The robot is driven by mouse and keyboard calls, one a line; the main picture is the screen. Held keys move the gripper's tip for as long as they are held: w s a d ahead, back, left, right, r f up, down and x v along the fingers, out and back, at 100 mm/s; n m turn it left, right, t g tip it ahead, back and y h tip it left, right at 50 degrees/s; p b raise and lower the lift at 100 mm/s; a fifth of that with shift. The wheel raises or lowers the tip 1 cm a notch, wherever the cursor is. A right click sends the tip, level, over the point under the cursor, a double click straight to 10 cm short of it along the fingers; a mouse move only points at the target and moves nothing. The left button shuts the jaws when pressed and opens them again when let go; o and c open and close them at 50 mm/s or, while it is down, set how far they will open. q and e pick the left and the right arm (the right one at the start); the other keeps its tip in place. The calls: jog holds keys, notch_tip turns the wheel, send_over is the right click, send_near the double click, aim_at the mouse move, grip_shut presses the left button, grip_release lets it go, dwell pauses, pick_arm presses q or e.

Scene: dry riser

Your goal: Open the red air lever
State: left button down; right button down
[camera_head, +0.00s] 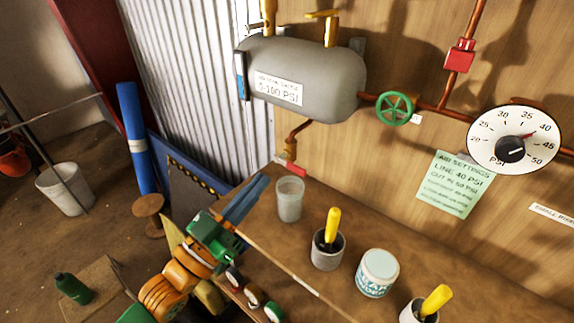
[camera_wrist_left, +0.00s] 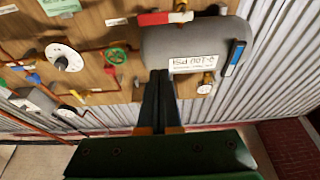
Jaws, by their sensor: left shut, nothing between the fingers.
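A small red lever (camera_head: 291,169) sits at the foot of a copper pipe below the grey tank (camera_head: 330,75) on the wooden wall. In the left wrist view, which is upside down, a red lever (camera_wrist_left: 158,18) shows above the tank (camera_wrist_left: 190,45). A second red fitting (camera_head: 459,55) is on the copper pipe at upper right; I cannot tell which is the air lever. My left gripper (camera_head: 264,180) is shut and empty, its long dark fingers just left of and below the lower lever, apart from it. The fingers (camera_wrist_left: 160,73) also show in the left wrist view. My right gripper is not in view.
A green wheel valve (camera_head: 394,108) and a round gauge (camera_head: 513,139) are on the wall. Floor at left holds a white bucket (camera_head: 65,188).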

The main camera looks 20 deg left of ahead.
pick_arm(q)
notch_tip(320, 180, up, 4)
jog(key=p, duration=0.3)
send_over(296, 169)
jog(key=s+a, duration=0.1)
jog(key=s, duration=0.1)
jog(key=f, duration=0.5)
jog(key=shift+a, duration=0.2)
